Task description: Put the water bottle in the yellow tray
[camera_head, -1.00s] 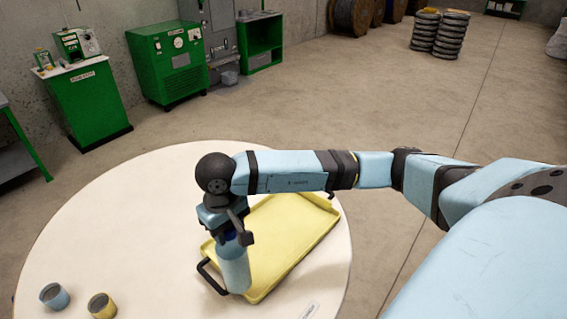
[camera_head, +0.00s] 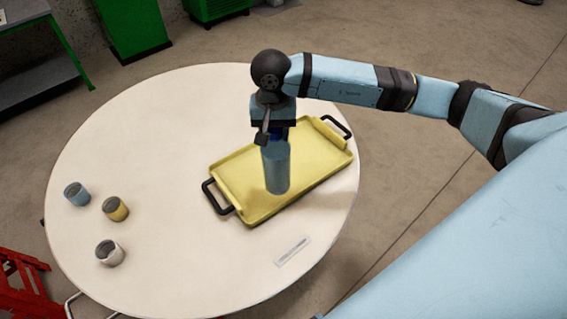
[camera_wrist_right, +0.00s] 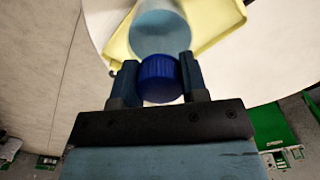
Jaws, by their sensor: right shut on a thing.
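The water bottle (camera_head: 276,169) is light blue with a dark blue cap, and it hangs upright from my right gripper (camera_head: 275,135). In the head view it appears over the middle of the yellow tray (camera_head: 240,175); I cannot tell whether its base touches the tray. In the right wrist view the blue cap (camera_wrist_right: 159,78) sits between the two fingers of my right gripper (camera_wrist_right: 157,80), which is shut on it. The tray has black handles at both ends and lies on the round table. My left gripper is not in view.
Blue (camera_head: 77,194), yellow (camera_head: 116,209) and white (camera_head: 110,252) cups stand at the left of the round cream table (camera_head: 160,130). A small labelled strip (camera_head: 293,251) lies near its front edge. A red frame (camera_head: 20,285) stands at lower left. The table's back left is clear.

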